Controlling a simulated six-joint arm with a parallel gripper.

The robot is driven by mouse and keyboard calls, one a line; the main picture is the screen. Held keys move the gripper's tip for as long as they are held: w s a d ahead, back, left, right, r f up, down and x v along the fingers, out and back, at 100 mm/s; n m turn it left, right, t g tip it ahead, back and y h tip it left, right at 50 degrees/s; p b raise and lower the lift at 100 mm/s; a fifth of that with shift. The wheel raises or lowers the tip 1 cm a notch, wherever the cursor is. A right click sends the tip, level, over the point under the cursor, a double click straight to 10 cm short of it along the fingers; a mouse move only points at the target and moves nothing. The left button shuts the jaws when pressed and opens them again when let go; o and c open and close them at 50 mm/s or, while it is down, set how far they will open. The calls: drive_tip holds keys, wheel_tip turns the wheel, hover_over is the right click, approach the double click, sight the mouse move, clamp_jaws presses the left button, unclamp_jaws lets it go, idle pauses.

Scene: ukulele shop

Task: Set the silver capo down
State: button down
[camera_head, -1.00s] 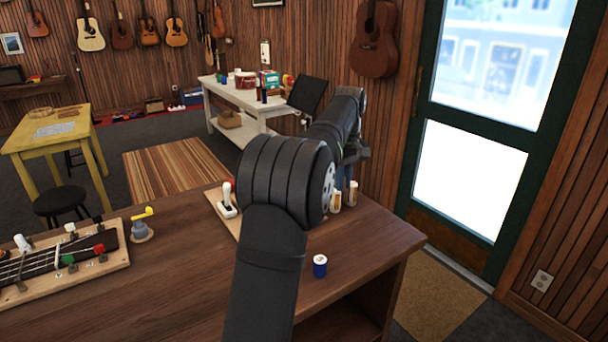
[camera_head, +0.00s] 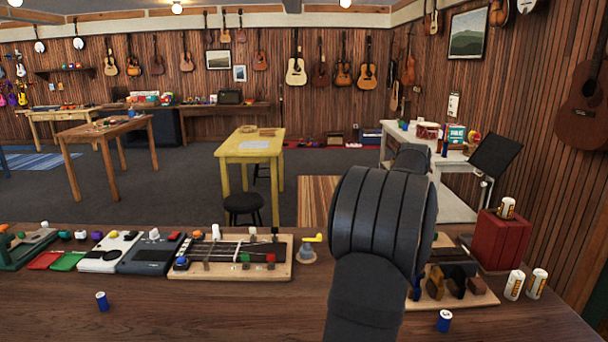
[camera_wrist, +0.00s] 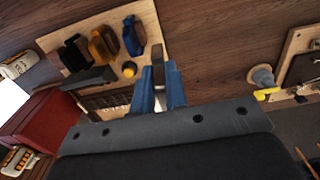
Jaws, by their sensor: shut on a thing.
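In the wrist view my gripper (camera_wrist: 160,88) has its two blue fingers closed around a narrow grey piece, which looks like the silver capo (camera_wrist: 158,72). Only a thin part of it shows between the fingers. My gripper is over or near a light wooden board (camera_wrist: 60,36) that holds a blue capo (camera_wrist: 133,36), an orange-brown capo (camera_wrist: 103,46) and a black capo (camera_wrist: 74,53). Whether the silver capo touches anything is unclear. In the head view my arm hides the gripper, and the board (camera_head: 480,299) shows just right of the arm.
A red box (camera_head: 500,240) with a white bottle on top stands behind the board; two white bottles (camera_head: 525,285) stand at right. A yellow-handled tool (camera_head: 312,243) and a fretboard on a wooden base (camera_head: 228,270) are left. Small blue cans (camera_head: 444,321) stand in front. The front table (camera_head: 220,315) is mostly clear.

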drive_tip(key=a+f, duration=0.1)
drive_tip(key=a, duration=2.4)
drive_tip(key=shift+s+a, duration=0.15)
drive_tip(key=shift+s, duration=0.15)
drive_tip(key=shift+f, duration=0.1)
drive_tip(key=s+d+m, duration=0.3)
drive_tip(key=s+d, duration=0.4)
drive_tip(key=d, duration=0.5)
drive_tip(key=s+d+m, duration=0.3)
drive_tip(key=s+d, duration=0.5)
drive_tip(key=d, duration=0.3)
drive_tip(key=s+d+m, duration=0.3)
drive_tip(key=s+d, duration=0.4)
drive_tip(key=d, duration=0.5)
hover_over(426, 331)
drive_tip(key=shift+f, duration=5.2)
